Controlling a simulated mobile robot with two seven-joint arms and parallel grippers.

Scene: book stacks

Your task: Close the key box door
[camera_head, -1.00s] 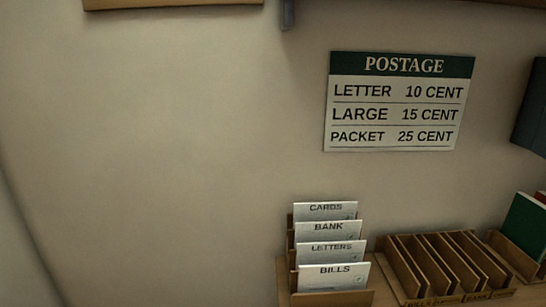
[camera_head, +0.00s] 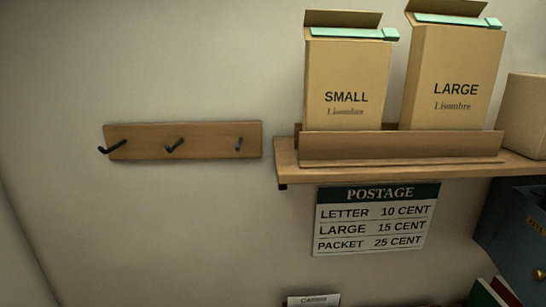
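A dark blue-grey box, seemingly the key box (camera_head: 507,243), is at the right edge of the head view, below the shelf. It is cut off by the frame edge. A small yellowish label and a round brass-coloured knob (camera_head: 538,274) show on its face. I cannot tell whether its door is open or shut. Neither of my grippers is in view.
A wooden shelf (camera_head: 290,165) holds cartons marked SMALL (camera_head: 345,75) and LARGE (camera_head: 455,70), plus a plain carton (camera_head: 527,112). A hook rail (camera_head: 205,150) is on the left wall. A postage sign (camera_head: 375,218) hangs under the shelf. The left wall is otherwise bare.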

